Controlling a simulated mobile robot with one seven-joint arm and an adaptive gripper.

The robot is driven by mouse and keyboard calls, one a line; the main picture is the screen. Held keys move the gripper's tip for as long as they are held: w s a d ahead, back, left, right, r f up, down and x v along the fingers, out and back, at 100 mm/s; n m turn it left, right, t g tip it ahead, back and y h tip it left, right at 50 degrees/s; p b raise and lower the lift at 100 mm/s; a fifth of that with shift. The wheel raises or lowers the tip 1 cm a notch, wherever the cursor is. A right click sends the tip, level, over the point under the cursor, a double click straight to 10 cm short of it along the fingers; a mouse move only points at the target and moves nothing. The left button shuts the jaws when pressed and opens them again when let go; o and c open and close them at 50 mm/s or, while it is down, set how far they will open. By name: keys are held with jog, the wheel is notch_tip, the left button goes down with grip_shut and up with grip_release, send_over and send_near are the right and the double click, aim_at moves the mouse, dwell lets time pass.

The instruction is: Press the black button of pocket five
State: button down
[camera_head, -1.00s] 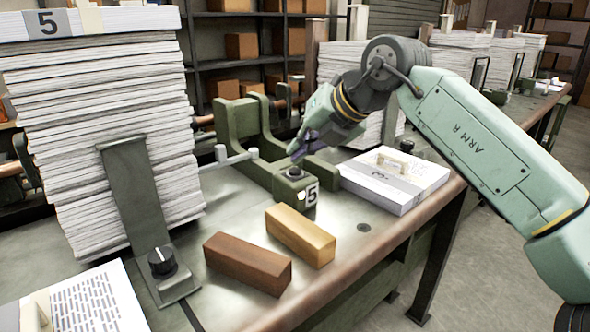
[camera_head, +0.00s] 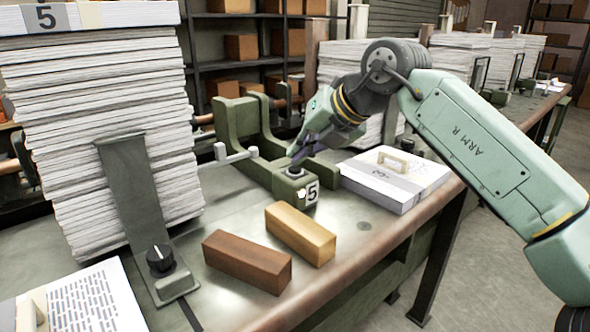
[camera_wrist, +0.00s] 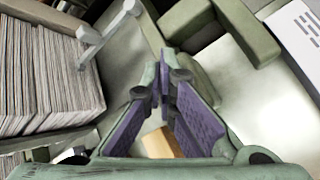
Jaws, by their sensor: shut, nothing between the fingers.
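The black button (camera_head: 295,171) sits on top of a small green box (camera_head: 288,190) that carries a "5" plate (camera_head: 312,191) on its front. The box is at the front end of a green metal frame on the table. My gripper (camera_head: 296,159) is shut and empty, its dark tips just above the button; I cannot tell whether they touch it. In the wrist view the closed fingers (camera_wrist: 163,72) with purple pads fill the middle, and I cannot make out the button there.
A dark brown block (camera_head: 246,262) and a light wooden block (camera_head: 300,235) lie in front of the box. A tall paper stack (camera_head: 100,120) stands at left behind a green bracket with a black knob (camera_head: 160,258). A banded paper pack (camera_head: 395,182) lies at right.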

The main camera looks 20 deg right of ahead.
aim_at(299, 167)
jog(key=shift+f+b, duration=0.5)
dwell(0.5)
dwell(0.3)
jog(key=shift+r+p, duration=0.6)
jog(key=shift+r, duration=0.3)
jog(key=shift+r, duration=0.15)
notch_tip(299, 167, up, 5)
jog(key=p, duration=0.3)
jog(key=shift+p, duration=0.35)
jog(key=shift+s+f, duration=0.1)
jog(key=shift+f, duration=0.1)
